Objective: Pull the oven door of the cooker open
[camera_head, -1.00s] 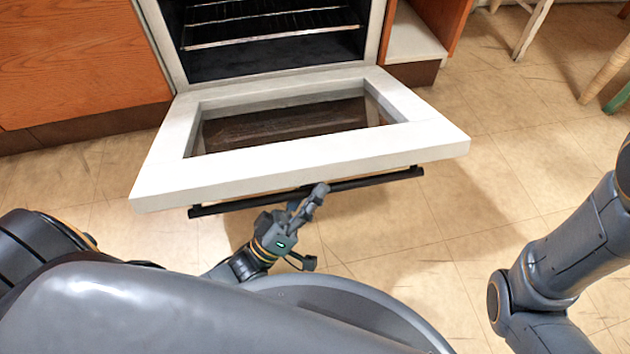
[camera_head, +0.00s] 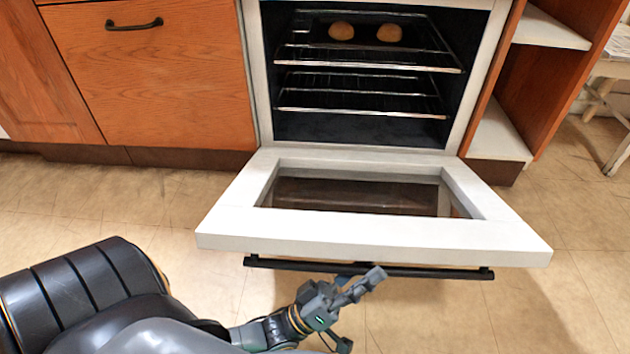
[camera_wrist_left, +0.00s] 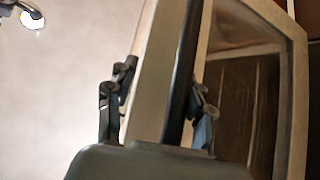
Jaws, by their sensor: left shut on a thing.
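The white oven door (camera_head: 350,232) is swung down and lies about level in front of the oven (camera_head: 360,80). Its dark bar handle (camera_head: 430,272) runs along the front edge of the door. My left gripper (camera_head: 355,283) is at the middle of the handle. In the left wrist view my left gripper (camera_wrist_left: 160,110) has one finger on each side of the door edge and handle (camera_wrist_left: 183,75), shut on the handle. The door's frame and glass (camera_wrist_left: 255,90) show beside it. My right gripper is in neither view.
Two round brown items (camera_head: 365,32) sit on a tray on the upper rack inside the oven. A wooden cabinet (camera_head: 150,80) stands left, open shelves (camera_head: 530,90) right, and a white stool (camera_head: 605,100) far right. The tiled floor (camera_head: 560,310) is clear around the door.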

